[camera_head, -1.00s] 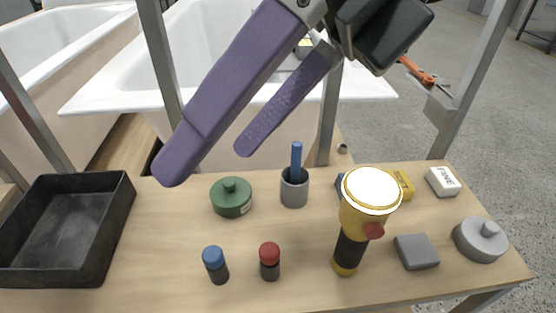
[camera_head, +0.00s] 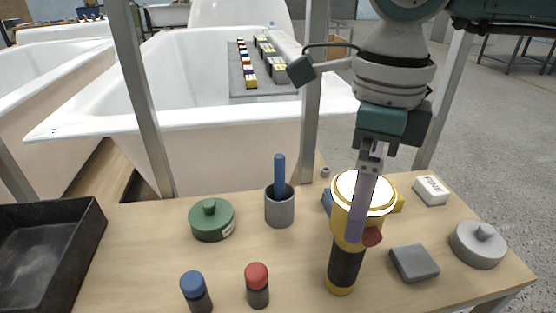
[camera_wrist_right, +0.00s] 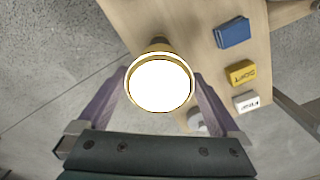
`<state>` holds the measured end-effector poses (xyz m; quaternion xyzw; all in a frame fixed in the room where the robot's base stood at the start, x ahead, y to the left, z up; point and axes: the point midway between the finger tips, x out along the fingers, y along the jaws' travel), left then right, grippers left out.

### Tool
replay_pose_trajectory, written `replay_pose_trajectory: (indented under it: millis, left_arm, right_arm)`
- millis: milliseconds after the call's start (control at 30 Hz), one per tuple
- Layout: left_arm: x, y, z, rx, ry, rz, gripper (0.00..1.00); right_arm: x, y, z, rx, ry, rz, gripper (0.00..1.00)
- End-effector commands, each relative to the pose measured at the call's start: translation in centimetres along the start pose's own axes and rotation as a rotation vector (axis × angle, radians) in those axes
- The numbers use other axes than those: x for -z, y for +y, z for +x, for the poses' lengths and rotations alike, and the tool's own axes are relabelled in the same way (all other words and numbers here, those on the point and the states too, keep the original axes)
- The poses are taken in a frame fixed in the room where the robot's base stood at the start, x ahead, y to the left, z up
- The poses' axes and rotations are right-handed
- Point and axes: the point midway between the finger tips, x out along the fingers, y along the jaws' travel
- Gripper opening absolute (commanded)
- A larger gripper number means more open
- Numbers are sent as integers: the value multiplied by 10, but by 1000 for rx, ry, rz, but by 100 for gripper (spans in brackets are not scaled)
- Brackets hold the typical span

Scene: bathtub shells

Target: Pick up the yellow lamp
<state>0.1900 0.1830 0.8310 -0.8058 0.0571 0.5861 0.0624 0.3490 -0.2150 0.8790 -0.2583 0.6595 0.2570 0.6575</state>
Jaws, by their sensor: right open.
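The yellow lamp (camera_head: 344,262) stands upright on the wooden table, with a black grip, a yellow head and a red knob. Its round white face is tilted up and shows in the right wrist view (camera_wrist_right: 160,86). My right gripper (camera_head: 357,230) is open and points down at the lamp's head. In the right wrist view its two purple fingers (camera_wrist_right: 160,100) lie on either side of the lamp. In the head view one finger crosses in front of the lamp's head; the other is mostly hidden. I cannot tell whether either touches it. My left gripper is not in view.
Close to the lamp are a grey block (camera_head: 414,263), a grey round pot (camera_head: 478,245), a white block (camera_head: 431,190) and a red-capped bottle (camera_head: 257,285). A grey cup (camera_head: 280,208) holds a blue stick. A black tray (camera_head: 85,250) is at left. Metal posts rise behind.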

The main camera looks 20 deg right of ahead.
Motion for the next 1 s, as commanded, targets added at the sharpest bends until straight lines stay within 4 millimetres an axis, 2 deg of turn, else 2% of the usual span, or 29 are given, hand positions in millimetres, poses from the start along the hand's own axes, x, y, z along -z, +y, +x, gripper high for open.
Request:
replay_pose_trajectory:
  millis: [100,367,1000]
  left_arm:
    - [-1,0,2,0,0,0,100]
    - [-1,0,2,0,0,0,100]
    - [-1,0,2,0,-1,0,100]
  right_arm:
    - [-1,1,11,-1,-1,-1,100]
    - [-1,1,13,-1,-2,-1,98]
    - [-1,0,12,-1,-3,-1,26]
